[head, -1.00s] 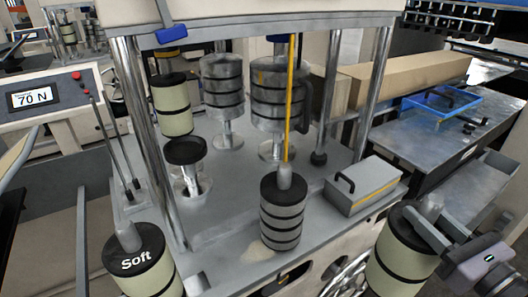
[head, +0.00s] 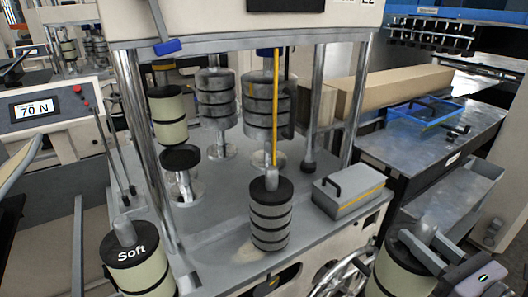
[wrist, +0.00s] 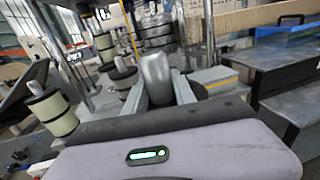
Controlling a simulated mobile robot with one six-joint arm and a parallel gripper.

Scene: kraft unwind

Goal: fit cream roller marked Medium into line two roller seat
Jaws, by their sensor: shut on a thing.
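My gripper (head: 418,240) is shut on the grey knob of a cream roller (head: 385,272) with dark bands, at the lower right of the head view. Its label is not readable, so I cannot confirm Medium. In the wrist view, my gripper (wrist: 157,94) has its fingers on both sides of the knob (wrist: 156,72); the roller body is hidden. On the machine deck, a black-topped cup on a metal stand (head: 181,160) stands below a hanging cream roller (head: 168,115). No line number shows, so I cannot tell which is the line two seat.
A cream roller marked Soft (head: 140,262) stands at the lower left. A grey black-banded roller (head: 270,218) stands at the deck's front. A grey box with a handle (head: 350,190) is to its right. Chrome posts (head: 150,160) frame the deck. A blue tray (head: 424,113) lies on the right bench.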

